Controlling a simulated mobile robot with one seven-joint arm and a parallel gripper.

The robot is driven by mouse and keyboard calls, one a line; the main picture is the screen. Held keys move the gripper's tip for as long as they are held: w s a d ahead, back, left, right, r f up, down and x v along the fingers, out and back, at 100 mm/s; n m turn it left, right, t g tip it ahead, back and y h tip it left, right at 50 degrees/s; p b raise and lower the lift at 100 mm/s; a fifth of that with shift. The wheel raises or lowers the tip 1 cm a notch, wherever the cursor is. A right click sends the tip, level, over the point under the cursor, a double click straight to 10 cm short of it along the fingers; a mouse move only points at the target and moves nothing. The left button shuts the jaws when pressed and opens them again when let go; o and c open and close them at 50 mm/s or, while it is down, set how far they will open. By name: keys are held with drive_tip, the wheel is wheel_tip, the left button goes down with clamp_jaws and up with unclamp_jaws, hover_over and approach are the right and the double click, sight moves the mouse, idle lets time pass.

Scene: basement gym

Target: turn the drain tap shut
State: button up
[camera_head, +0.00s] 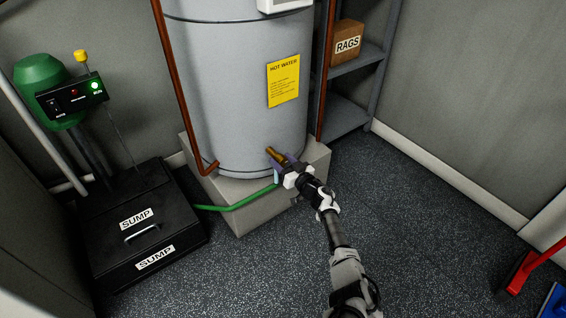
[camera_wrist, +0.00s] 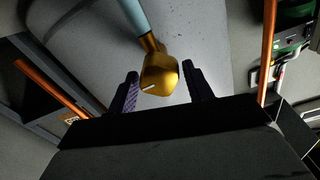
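The brass drain tap (camera_head: 275,155) sticks out low on the front of the grey hot-water tank. In the wrist view its rounded brass body (camera_wrist: 160,76) lies between the two dark fingers of my gripper (camera_wrist: 160,82), with a gap visible on both sides. A light-blue part (camera_wrist: 133,16) joins the tap's neck at the top of that view; a bit of light blue (camera_head: 277,175) also shows beneath the tap in the head view. My gripper (camera_head: 284,166) is open at the tap and hides part of it. Whether a finger touches the tap is unclear.
A green hose (camera_head: 240,201) runs left from below the tap to the black sump box (camera_head: 150,225). The tank (camera_head: 235,90) stands on a pale plinth (camera_head: 245,212). A copper pipe (camera_head: 180,85) stands left, shelves (camera_head: 345,115) right.

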drive_tip(key=c, duration=0.7)
drive_tip(key=shift+o, duration=0.2)
drive_tip(key=shift+n, duration=0.3)
drive_tip(key=n+p, duration=0.1)
drive_tip(key=n, duration=0.2)
drive_tip(key=shift+s+a+n, duration=0.1)
drive_tip(key=shift+n, duration=0.2)
drive_tip(key=n+p, duration=0.1)
drive_tip(key=n, duration=0.3)
drive_tip(key=shift+f+n, duration=0.1)
drive_tip(key=shift+n, duration=0.2)
drive_tip(key=n, duration=0.4)
drive_tip(key=shift+s+a+f, duration=0.1)
drive_tip(key=shift+n+b, duration=0.6)
drive_tip(key=shift+n, duration=1.5)
